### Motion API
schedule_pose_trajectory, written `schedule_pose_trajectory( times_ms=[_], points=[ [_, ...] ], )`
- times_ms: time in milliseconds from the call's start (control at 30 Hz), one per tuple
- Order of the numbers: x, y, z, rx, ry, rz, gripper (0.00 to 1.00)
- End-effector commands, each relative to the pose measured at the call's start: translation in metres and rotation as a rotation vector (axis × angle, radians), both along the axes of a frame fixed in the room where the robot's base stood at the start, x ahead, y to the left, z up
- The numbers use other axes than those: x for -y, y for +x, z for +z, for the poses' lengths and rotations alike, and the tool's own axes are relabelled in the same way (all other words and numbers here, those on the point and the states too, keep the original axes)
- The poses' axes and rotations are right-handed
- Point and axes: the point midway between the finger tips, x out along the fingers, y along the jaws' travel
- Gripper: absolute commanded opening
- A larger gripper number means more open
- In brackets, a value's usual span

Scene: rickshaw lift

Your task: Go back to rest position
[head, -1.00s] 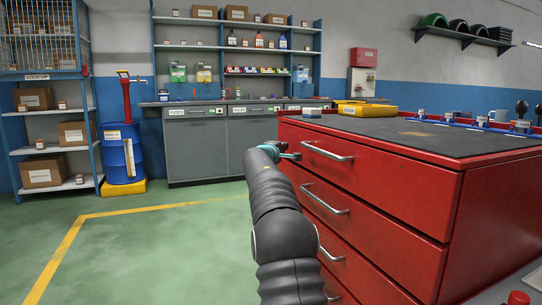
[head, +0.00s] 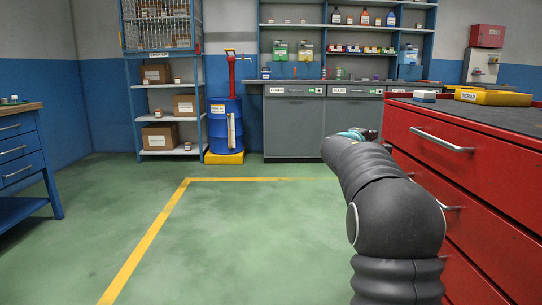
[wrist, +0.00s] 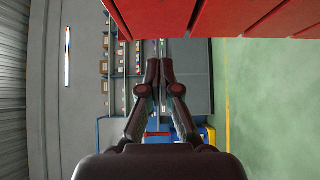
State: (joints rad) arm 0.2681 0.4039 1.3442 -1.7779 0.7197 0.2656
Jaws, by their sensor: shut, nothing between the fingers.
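My gripper (wrist: 160,68) shows in the wrist view with its two dark fingers close together and nothing between them. The wrist picture is turned on its side. In the head view my arm reaches forward at the right of centre, and the gripper (head: 365,134) is small and mostly hidden behind the arm. It is beside the left edge of the red drawer cabinet (head: 470,185). In the wrist view the red cabinet (wrist: 200,18) fills the top, close to the fingers; I cannot tell whether they touch.
A grey workbench (head: 295,125) with shelves stands at the back. A blue drum (head: 226,130) on a yellow base and a shelf rack (head: 165,110) stand left of it. A blue drawer bench (head: 20,150) is at far left. The green floor (head: 240,240) ahead is clear.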

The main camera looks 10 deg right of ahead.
Motion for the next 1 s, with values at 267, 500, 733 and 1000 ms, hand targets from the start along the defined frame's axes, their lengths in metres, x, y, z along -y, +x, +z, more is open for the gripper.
schedule_pose_trajectory(
  times_ms=[267, 500, 733, 1000],
  points=[
    [0.003, -0.024, -0.084, -0.088, 0.215, -0.088, 0.0],
    [-0.045, -0.115, -0.159, -0.155, 0.598, -0.209, 0.0],
    [-0.129, -0.214, -0.183, -0.18, 0.937, -0.279, 0.0],
    [-0.222, -0.315, -0.188, -0.182, 1.255, -0.309, 0.0]
  ],
)
